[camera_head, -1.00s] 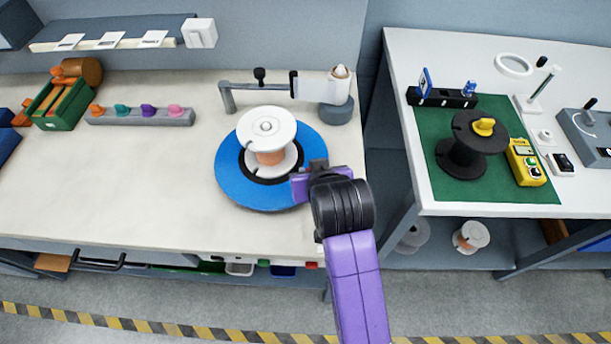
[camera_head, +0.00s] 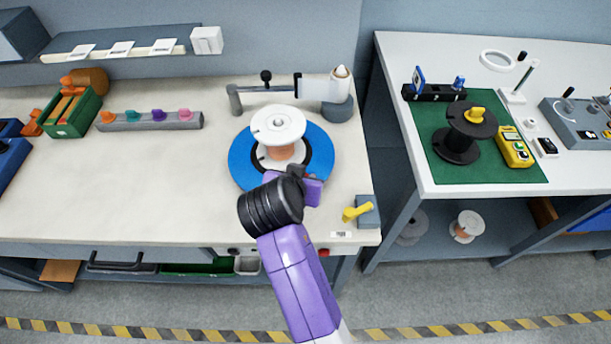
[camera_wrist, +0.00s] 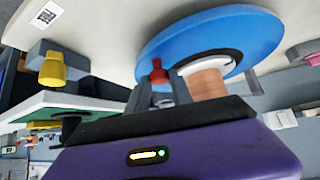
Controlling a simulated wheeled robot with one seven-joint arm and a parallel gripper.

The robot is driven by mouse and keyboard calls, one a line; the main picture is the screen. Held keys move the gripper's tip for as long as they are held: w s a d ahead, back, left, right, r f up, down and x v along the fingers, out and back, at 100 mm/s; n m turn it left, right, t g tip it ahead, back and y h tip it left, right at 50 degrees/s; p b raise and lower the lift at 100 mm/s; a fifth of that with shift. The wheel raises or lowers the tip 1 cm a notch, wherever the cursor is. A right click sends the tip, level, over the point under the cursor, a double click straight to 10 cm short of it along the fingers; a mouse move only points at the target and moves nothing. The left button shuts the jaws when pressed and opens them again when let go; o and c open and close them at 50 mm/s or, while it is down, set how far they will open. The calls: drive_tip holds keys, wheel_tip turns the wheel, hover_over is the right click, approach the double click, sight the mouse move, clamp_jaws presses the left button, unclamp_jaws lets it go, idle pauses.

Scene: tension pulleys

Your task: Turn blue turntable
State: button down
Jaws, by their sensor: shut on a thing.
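The blue turntable (camera_head: 240,160) is a flat blue disc with a black ring, lying on the pale workbench. A white-flanged spool (camera_head: 278,124) with copper-coloured winding stands upright at its middle. My gripper (camera_head: 296,172) is at the disc's front-right edge, its tips partly hidden by my purple wrist. In the wrist view, the blue turntable (camera_wrist: 190,40) shows beyond the fingers, and a small red knob (camera_wrist: 157,70) at its rim sits between them. My gripper (camera_wrist: 160,84) is shut on this knob. The knob is hidden in the head view.
A grey arm fixture (camera_head: 320,88) stands behind the disc. A yellow lever (camera_head: 356,211) on a grey block is at the bench's front-right corner. Coloured pegs on a grey bar (camera_head: 150,122) and a green box (camera_head: 75,118) are left. The bench's left-front area is clear.

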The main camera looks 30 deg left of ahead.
drive_tip(key=shift+s+a+m+h+b, duration=0.5)
drive_tip(key=shift+s+a+m+h, duration=0.4)
drive_tip(key=shift+s+m, duration=0.25)
drive_tip(key=shift+s+a+m+h+b, duration=0.8)
drive_tip(key=shift+a+m+h+b, duration=0.15)
drive_tip(key=shift+m, duration=0.3)
drive_tip(key=shift+a, duration=0.15)
drive_tip(key=c, duration=1.2)
unclamp_jaws()
drive_tip(key=b+v, duration=0.1)
drive_tip(key=v, duration=0.6)
drive_tip(key=shift+s+r, duration=0.2)
drive_tip(key=shift+s, duration=0.15)
